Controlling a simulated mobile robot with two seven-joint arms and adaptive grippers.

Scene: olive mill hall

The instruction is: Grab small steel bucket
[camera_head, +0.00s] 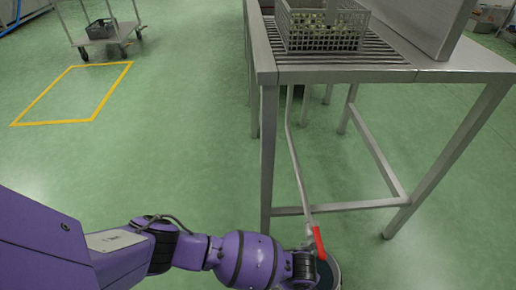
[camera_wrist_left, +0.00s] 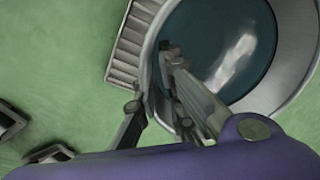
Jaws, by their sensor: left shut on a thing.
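The small steel bucket (camera_head: 337,270) stands at the bottom edge of the head view, partly cut off and partly behind my left wrist. In the left wrist view the bucket (camera_wrist_left: 298,84) is large, with a bright round rim and a dark teal inside. My left gripper (camera_wrist_left: 150,82) is shut on the bucket's near rim, with one finger inside the wall and one outside. In the head view my left gripper (camera_head: 308,268) is mostly hidden by its own wrist. My right gripper is in neither view.
A steel table (camera_head: 440,72) stands above, its legs near my arm. A thin pipe (camera_head: 296,160) with a red handle (camera_head: 318,243) comes down close to my gripper. A crate of olives (camera_head: 322,30) sits on the table. A cart (camera_head: 105,28) stands far left. Open green floor lies left.

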